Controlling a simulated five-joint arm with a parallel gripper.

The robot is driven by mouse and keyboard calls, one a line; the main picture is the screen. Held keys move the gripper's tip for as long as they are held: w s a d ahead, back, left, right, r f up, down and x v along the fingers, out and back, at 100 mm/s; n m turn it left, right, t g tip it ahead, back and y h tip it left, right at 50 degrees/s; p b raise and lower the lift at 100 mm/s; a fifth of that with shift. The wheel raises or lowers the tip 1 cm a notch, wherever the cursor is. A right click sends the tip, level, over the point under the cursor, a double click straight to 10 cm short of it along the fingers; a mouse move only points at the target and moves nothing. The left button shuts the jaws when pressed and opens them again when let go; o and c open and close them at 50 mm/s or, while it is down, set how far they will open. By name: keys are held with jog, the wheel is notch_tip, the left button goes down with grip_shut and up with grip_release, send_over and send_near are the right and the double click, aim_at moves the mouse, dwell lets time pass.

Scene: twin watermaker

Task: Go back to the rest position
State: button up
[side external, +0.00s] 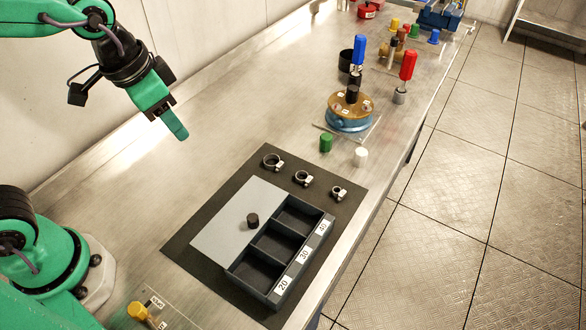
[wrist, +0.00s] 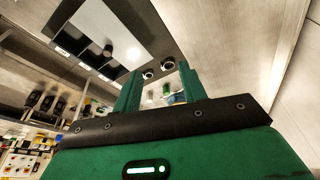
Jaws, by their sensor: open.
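My gripper (side external: 170,117) is green and hangs in the air over the back left part of the metal bench, clear of every object. In the wrist view my gripper (wrist: 158,88) shows its two green fingers apart, with nothing held between them. The bench, with the dark mat and clamps, shows beyond the fingers in that view.
A grey tray (side external: 226,213) with a black knob and compartments marked 20, 30 and 40 lies on a dark mat (side external: 182,246). Three ring clamps (side external: 302,177) lie behind it. A blue and tan round housing (side external: 349,113) and upright screwdrivers stand farther back. The bench's left middle is clear.

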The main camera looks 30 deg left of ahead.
jog(key=s+a+r+n+t, duration=0.1)
jog(key=s+a+n, duration=0.1)
jog(key=a, duration=0.2)
jog(key=s+a+r+n+t+y, duration=0.1)
jog(key=s+a+n, duration=0.1)
jog(key=a, duration=0.3)
jog(key=shift+s+r+t, duration=0.25)
jog(key=shift+s+t, duration=0.05)
jog(key=shift+s, duration=0.4)
